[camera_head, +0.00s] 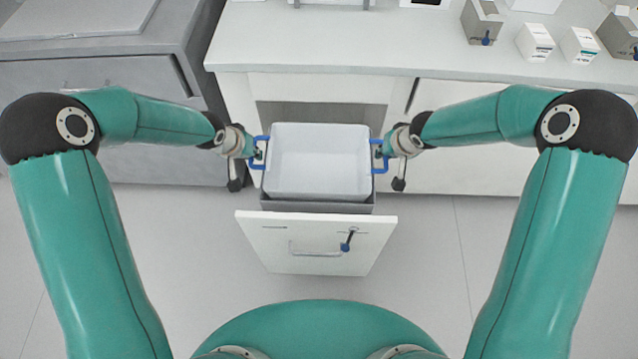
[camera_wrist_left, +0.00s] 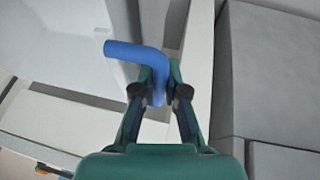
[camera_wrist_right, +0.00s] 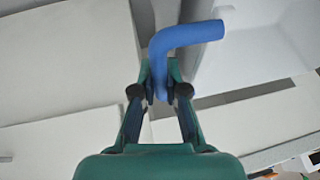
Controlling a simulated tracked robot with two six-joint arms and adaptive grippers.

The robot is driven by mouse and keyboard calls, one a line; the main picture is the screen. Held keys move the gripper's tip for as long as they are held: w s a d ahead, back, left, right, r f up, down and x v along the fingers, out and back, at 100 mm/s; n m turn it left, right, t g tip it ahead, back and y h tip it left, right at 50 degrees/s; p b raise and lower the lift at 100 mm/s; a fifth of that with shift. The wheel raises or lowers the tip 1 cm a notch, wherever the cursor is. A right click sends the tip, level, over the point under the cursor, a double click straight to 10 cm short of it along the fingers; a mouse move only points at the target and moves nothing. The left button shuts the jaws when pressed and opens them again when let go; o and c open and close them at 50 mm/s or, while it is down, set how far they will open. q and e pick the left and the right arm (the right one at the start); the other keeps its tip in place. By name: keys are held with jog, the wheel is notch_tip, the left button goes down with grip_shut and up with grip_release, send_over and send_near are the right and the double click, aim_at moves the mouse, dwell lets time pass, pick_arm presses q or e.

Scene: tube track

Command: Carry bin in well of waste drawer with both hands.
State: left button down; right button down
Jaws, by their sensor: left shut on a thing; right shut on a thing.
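The white bin (camera_head: 318,160) is an open, empty box with a blue handle on each side. It is at the opening of the pulled-out waste drawer (camera_head: 316,240); I cannot tell whether it rests in the grey well (camera_head: 318,205) or hangs just above it. My left gripper (camera_head: 256,153) is shut on the left blue handle (camera_wrist_left: 130,52), which shows between its fingers in the left wrist view. My right gripper (camera_head: 381,154) is shut on the right blue handle (camera_wrist_right: 185,38), seen in the right wrist view. The bin looks about level. The well's inside is hidden beneath it.
The white counter (camera_head: 400,50) runs behind the drawer, with small boxes (camera_head: 535,42) and grey containers (camera_head: 483,22) at its right. A grey cabinet (camera_head: 120,80) stands at the left. The floor (camera_head: 450,270) around the drawer front is clear.

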pick_arm(q)
jog(key=shift+a+f, duration=0.2)
jog(key=shift+f, duration=0.2)
pick_arm(e)
jog(key=shift+d+f, duration=0.2)
jog(key=shift+f, duration=0.2)
pick_arm(q)
jog(key=c, duration=1.3)
grip_release()
pick_arm(e)
jog(key=c, duration=1.3)
grip_release()
pick_arm(q)
jog(key=shift+o, duration=0.5)
jog(key=shift+d, duration=0.1)
pick_arm(e)
jog(key=shift+o, duration=0.5)
jog(key=shift+a, duration=0.1)
